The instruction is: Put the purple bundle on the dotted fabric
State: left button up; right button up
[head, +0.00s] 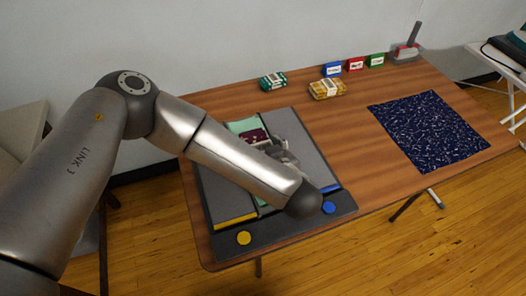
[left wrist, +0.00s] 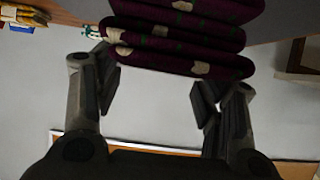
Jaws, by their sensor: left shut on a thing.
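The purple bundle (head: 254,136), dark folded cloth with cream spots, shows just past my left gripper (head: 272,147) over the grey tray (head: 299,125). In the left wrist view the bundle (left wrist: 185,45) fills the top, at the ends of the two fingers (left wrist: 160,92). My left gripper is shut on the bundle. My forearm hides part of the tray, and I cannot tell how high the bundle is above it. The dotted fabric (head: 428,130), a flat navy cloth with white specks, lies on the right of the table, with nothing on it. My right gripper is not in view.
A teal packet (head: 273,81) and a yellow packet (head: 327,89) lie behind the tray. Blue (head: 333,69), red (head: 355,64) and green (head: 376,60) labelled blocks stand at the back, beside a grey-handled item (head: 406,51). Bare wooden table (head: 358,150) separates tray and fabric.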

pick_arm(q)
jog(key=shift+f, duration=0.9)
jog(key=shift+w+d+f, duration=0.1)
jog(key=shift+w+d, duration=0.05)
jog(key=shift+d, duration=0.3)
jog(key=shift+a, duration=0.25)
jog(key=shift+a+b, duration=0.1)
jog(key=shift+b, duration=0.25)
jog(key=shift+f+b, duration=0.35)
jog(key=shift+b, duration=0.05)
jog(key=shift+f, duration=0.15)
jog(key=o, duration=1.2)
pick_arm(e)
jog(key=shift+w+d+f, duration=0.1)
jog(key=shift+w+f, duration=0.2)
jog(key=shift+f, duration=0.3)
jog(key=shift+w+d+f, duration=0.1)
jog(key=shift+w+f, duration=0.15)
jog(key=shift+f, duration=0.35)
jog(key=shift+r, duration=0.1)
